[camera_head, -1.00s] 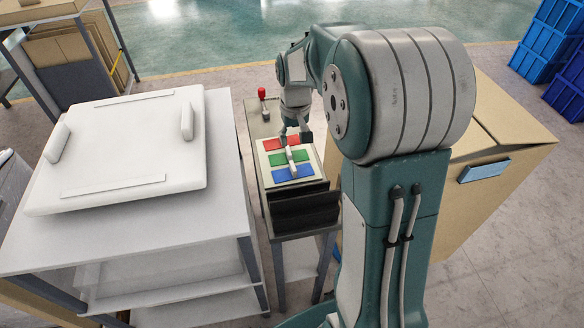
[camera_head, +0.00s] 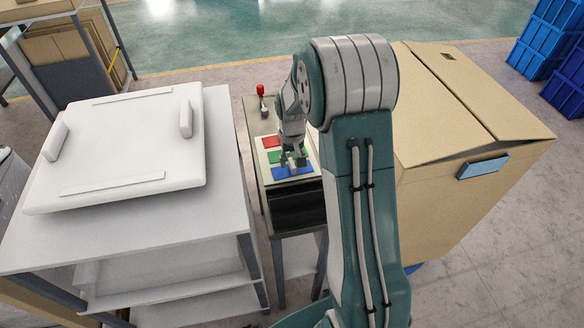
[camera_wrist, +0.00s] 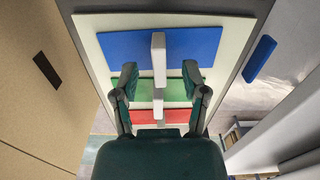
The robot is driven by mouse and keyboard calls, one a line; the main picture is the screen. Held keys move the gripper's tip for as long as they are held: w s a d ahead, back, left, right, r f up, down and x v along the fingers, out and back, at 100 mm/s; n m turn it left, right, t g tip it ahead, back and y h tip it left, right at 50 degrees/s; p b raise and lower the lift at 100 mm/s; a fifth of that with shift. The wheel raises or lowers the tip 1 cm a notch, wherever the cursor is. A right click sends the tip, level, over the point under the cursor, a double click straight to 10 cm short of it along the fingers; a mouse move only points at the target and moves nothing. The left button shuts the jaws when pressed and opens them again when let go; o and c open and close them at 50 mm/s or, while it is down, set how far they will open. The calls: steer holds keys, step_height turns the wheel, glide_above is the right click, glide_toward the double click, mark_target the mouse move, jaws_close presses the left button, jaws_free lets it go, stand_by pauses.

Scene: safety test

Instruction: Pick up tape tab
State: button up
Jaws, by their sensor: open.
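A light blue tab (camera_head: 483,166) is stuck on the front of the cardboard box at right in the head view. I cannot tell whether this or a pale upright piece is the tape tab. In the wrist view a pale upright piece (camera_wrist: 158,55) stands over the blue pad (camera_wrist: 120,45), with more pale parts over the green pad (camera_wrist: 178,90) and red pad (camera_wrist: 178,116). My gripper (camera_wrist: 159,72) is open, its fingers either side of the pale pieces, with no contact visible. In the head view my gripper (camera_head: 293,160) is above the pads and hides part of them.
The pads lie on a narrow stand with a red-knobbed lever (camera_head: 261,92) at its back. A white table (camera_head: 215,215) with a white lidded case (camera_head: 120,150) is close on the left. The large cardboard box (camera_head: 430,120) is close on the right. Blue crates (camera_head: 550,45) are far right.

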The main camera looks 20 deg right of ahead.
steer(key=shift+f, duration=0.7)
jaws_close()
